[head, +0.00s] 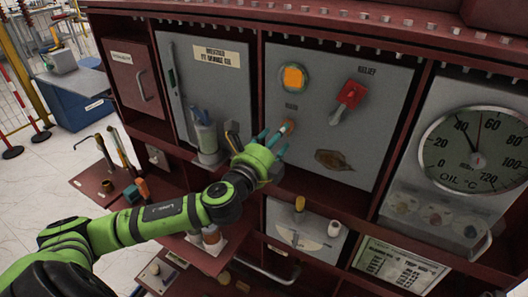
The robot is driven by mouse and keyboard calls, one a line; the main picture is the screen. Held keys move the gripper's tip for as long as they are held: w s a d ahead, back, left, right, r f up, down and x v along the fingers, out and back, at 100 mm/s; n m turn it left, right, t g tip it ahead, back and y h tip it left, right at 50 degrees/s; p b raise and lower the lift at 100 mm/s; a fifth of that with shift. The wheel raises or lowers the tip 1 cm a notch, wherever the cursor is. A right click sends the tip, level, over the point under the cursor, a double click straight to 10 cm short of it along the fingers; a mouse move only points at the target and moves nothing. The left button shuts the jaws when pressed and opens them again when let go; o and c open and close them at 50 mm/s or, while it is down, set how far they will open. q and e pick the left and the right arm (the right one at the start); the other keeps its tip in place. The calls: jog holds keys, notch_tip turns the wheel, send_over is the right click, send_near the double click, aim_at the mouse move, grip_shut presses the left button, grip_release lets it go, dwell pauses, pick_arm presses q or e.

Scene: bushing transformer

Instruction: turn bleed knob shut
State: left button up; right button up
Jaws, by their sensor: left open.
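The bleed knob (288,126) is a small pale, orange-brown round knob on the grey middle panel. It sits below a short label that is too small to read surely. My left gripper (274,141) is at the panel, just below and left of the knob. Its teal-tipped fingers are spread and point toward the knob. I cannot tell whether a finger touches the knob. The gripper hides part of the panel below the knob. My right gripper is not in view.
An orange button (293,78) sits above the knob, and a red relief handle (348,98) to its right. A brown plate (334,160) is below right. An oil gauge (476,149) is at far right. Bottles stand on a holder (211,158) to the left.

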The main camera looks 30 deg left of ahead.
pick_arm(q)
jog(key=s, duration=0.7)
jog(key=shift+s+d, duration=0.2)
jog(key=shift+s, duration=0.05)
jog(key=shift+f, duration=0.15)
